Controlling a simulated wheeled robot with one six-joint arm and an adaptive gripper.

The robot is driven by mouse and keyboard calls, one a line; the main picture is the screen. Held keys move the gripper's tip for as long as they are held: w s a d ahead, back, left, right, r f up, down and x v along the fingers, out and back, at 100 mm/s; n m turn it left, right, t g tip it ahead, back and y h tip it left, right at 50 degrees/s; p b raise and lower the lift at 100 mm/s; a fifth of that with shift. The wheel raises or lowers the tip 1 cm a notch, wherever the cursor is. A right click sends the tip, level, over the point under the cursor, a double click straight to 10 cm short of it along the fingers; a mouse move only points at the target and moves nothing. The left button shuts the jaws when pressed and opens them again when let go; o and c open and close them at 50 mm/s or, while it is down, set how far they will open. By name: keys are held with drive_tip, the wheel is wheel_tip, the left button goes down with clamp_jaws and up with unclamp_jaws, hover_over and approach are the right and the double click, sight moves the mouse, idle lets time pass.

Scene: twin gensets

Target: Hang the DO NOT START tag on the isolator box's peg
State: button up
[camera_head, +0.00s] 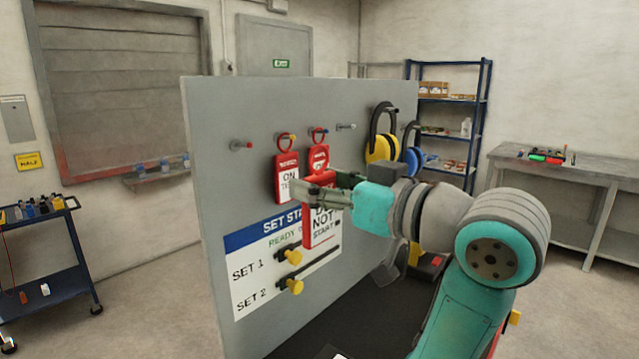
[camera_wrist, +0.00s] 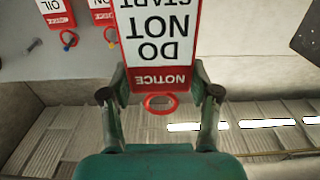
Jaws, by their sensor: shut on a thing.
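The DO NOT START tag (camera_head: 322,228) is a white card with a red band and black letters. My gripper (camera_head: 318,188) is shut on it near its top and holds it in front of the grey board, over the set status sign. In the wrist view the tag (camera_wrist: 160,40) appears upside down between the fingers of my gripper (camera_wrist: 161,90). Its red NOTICE band and red ring (camera_wrist: 161,103) point toward the palm, and the ring is empty. The tag's far end is cut off by that frame. I cannot make out the isolator box or its peg in either view.
The grey board (camera_head: 215,130) carries an ON TEST tag (camera_head: 287,180), another red tag (camera_head: 319,158), a bare peg (camera_head: 240,145), yellow ear defenders (camera_head: 383,147) and a status sign (camera_head: 245,268). A blue trolley (camera_head: 45,260) stands left, a workbench (camera_head: 590,175) right.

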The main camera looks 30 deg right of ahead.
drive_tip(key=shift+r, duration=0.7)
drive_tip(key=shift+s, duration=0.2)
